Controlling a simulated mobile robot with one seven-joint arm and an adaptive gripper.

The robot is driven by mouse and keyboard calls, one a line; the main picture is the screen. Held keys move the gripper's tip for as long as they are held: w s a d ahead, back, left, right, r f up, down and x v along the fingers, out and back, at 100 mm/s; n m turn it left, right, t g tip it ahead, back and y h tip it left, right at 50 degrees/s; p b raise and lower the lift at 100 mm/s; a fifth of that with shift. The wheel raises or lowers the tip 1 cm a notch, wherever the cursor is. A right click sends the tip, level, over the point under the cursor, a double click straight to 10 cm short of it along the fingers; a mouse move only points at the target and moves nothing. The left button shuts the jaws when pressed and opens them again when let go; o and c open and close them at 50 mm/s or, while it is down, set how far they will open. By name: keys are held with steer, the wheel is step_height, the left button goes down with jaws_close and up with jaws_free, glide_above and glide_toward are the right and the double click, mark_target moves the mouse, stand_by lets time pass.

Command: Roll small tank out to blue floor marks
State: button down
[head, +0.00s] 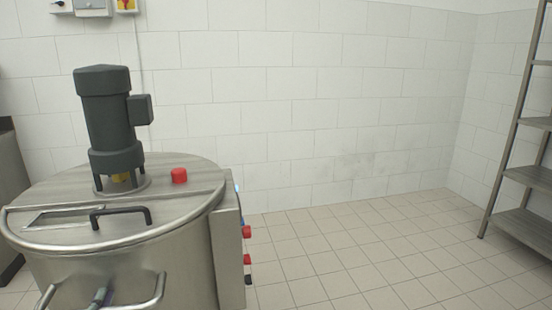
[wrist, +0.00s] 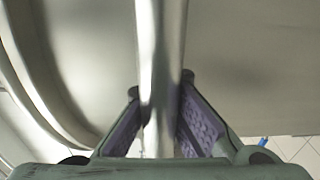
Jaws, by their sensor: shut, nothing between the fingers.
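The small steel tank (head: 190,270) stands at the left of the head view, with a dark grey motor (head: 110,125) on its lid. A bent steel handle (head: 157,293) sticks out low on its near side. In the wrist view, my gripper (wrist: 161,88) is at a steel bar (wrist: 160,45) against the tank's wall, which looks like this handle. The bar runs in line with the purple-padded fingers. The gripper is shut and grips nothing. A small blue patch (wrist: 263,141) on the floor may be a floor mark; no blue floor marks show in the head view.
A control box with red buttons (head: 246,232) sits on the tank's right side. The tiled floor (head: 350,260) to the right is clear up to a metal shelf rack (head: 525,180). A white tiled wall (head: 330,110) closes the back. Steel equipment (head: 10,200) stands at the left edge.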

steer(key=shift+s, duration=0.1)
steer(key=v, duration=0.4)
steer(key=shift+s+d, duration=0.1)
steer(key=shift+s, duration=0.15)
steer(key=v, duration=1.6)
steer(key=shift+p, duration=0.45)
steer(key=shift+r, duration=0.15)
steer(key=c, duration=2.4)
jaws_free()
steer(key=shift+w, duration=0.2)
steer(key=shift+c, duration=2)
jaws_free()
